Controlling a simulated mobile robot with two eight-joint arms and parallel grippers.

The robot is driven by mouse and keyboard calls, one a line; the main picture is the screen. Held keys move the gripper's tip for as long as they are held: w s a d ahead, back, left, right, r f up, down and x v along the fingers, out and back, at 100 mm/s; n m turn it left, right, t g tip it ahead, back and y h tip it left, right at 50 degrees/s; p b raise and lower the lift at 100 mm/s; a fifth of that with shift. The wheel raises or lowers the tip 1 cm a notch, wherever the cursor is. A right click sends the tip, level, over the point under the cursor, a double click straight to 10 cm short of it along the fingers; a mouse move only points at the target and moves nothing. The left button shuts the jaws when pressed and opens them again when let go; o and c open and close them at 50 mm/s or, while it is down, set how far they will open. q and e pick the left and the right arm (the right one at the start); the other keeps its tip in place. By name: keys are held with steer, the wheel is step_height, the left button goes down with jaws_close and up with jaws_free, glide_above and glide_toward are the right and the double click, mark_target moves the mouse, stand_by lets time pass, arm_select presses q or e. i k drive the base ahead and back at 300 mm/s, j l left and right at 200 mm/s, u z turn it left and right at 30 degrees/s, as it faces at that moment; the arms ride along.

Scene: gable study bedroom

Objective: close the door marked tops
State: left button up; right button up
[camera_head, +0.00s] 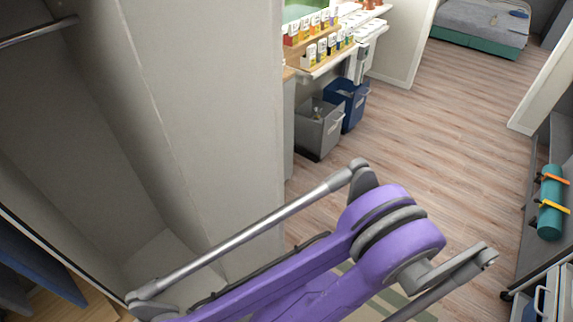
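No door with a "tops" mark can be read in this view. A tall pale cabinet (215,120) stands open at the left, with a bare metal rail (38,32) inside its upper part. I cannot tell whether any of its pale panels is the door. A purple and grey arm of mine crosses the lower middle, in front of the cabinet's base, and hides part of it. Neither gripper's fingers show in the view.
A rack with a teal roll (550,203) is at the right. The wooden floor (440,130) between is clear. A bed (482,25) stands at the back.

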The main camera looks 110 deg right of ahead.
mark_target(212, 69)
steer(key=z, duration=0.5)
steer(key=k+z, duration=0.15)
steer(key=z, duration=0.8)
steer(key=k+l+z, duration=0.1)
steer(key=z, duration=0.35)
steer(key=l+z, duration=0.1)
steer(key=z, duration=0.4)
steer(key=l+z, duration=0.1)
steer(key=z, duration=0.35)
steer(key=k+l+z, duration=0.1)
steer(key=z, duration=0.4)
steer(key=i+l+u, duration=0.1)
steer(key=l, duration=0.15)
steer(key=l+u, duration=0.15)
steer(key=i+l+u, duration=0.1)
steer(key=u, duration=0.35)
steer(key=l+u, duration=0.65)
steer(key=u, duration=0.3)
steer(key=k+l+u, duration=0.1)
steer(key=l, duration=0.25)
steer(key=k+l+u, duration=0.1)
steer(key=k+l, duration=0.15)
steer(key=l, duration=0.1)
